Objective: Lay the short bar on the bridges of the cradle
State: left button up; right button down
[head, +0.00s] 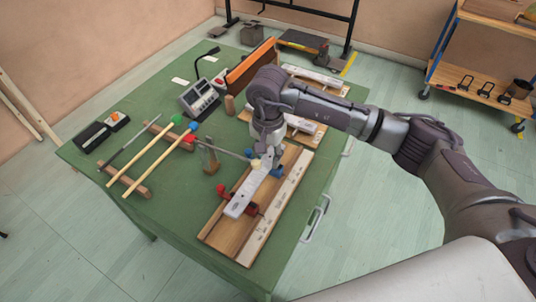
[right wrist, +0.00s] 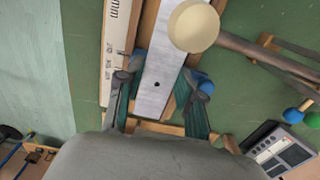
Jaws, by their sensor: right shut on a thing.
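The short bar (head: 243,198) is a flat silver-grey plate lying lengthwise over the wooden cradle (head: 222,226). Its near part is over the red bridge (head: 252,209) and its far part is near the blue bridge (head: 278,171). I cannot tell whether it touches them. My right gripper (head: 266,153) is at the bar's far part, shut on it. In the right wrist view, the fingers (right wrist: 160,105) stand either side of the bar (right wrist: 158,75), with blue bridge parts (right wrist: 202,83) beside it. My left gripper is not in view.
A white scale strip (head: 273,212) edges the cradle. Mallets (head: 152,152), a meter (head: 199,98) and other bars (head: 300,123) occupy the green table (head: 178,213). Its front left is clear.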

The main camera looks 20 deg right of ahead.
jog(key=c, duration=0.7)
grip_release()
jog(key=shift+o, duration=0.2)
notch_tip(320, 180, up, 12)
jog(key=shift+f, duration=0.1)
